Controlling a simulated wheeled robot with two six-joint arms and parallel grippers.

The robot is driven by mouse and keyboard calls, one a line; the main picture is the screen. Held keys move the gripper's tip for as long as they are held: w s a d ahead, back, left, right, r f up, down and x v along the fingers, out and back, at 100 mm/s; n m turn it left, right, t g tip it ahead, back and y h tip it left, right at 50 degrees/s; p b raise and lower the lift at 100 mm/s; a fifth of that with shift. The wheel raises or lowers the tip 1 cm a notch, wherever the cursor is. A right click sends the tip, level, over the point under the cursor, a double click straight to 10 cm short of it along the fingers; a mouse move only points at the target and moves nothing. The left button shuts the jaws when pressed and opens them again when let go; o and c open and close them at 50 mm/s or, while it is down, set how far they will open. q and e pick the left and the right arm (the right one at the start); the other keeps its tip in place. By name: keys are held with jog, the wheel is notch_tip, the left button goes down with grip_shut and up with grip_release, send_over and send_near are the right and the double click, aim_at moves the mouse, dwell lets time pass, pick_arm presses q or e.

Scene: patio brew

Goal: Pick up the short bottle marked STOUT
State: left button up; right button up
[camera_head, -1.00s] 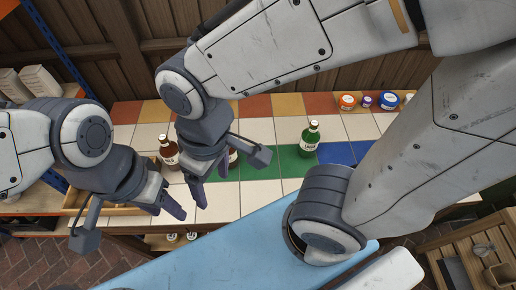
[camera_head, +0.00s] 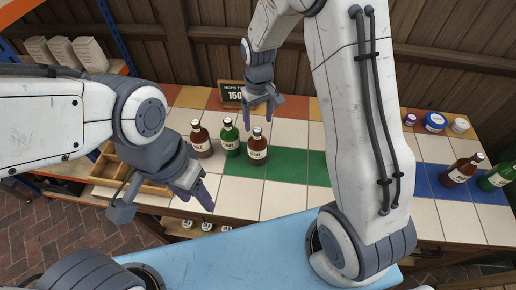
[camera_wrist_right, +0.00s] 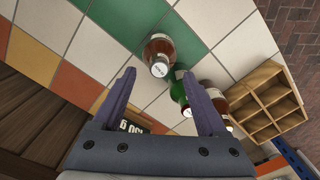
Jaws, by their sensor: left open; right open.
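Three bottles stand upright together on the tiled counter in the head view: a brown one (camera_head: 201,143), a green one (camera_head: 229,137) and, at the right of the group, a brown one (camera_head: 257,150). Their white labels are too small to read surely, so I cannot tell which is STOUT. My right gripper (camera_head: 262,112) is open and empty above and behind them. In the right wrist view the right-hand brown bottle (camera_wrist_right: 160,55) shows ahead between the open fingers (camera_wrist_right: 158,80), apart from them. My left gripper (camera_head: 165,203) is open and empty near the counter's front left.
A brown bottle (camera_head: 461,172) and a green bottle (camera_head: 497,177) stand far right. A dark sign (camera_head: 231,95) stands behind the group. A divided wooden box (camera_head: 108,172) is at the left. Small jars (camera_head: 434,122) line the back right. Bare tiles lie right of the group.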

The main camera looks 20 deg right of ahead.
aim_at(257, 129)
jog(key=shift+w+f+p, duration=0.15)
jog(key=shift+f+p, duration=0.3)
jog(key=shift+f, duration=1.05)
jog(key=shift+w+f+p, duration=0.15)
jog(key=shift+f+p, duration=0.25)
jog(key=shift+f, duration=1.05)
grip_shut()
jog(key=shift+r, duration=0.1)
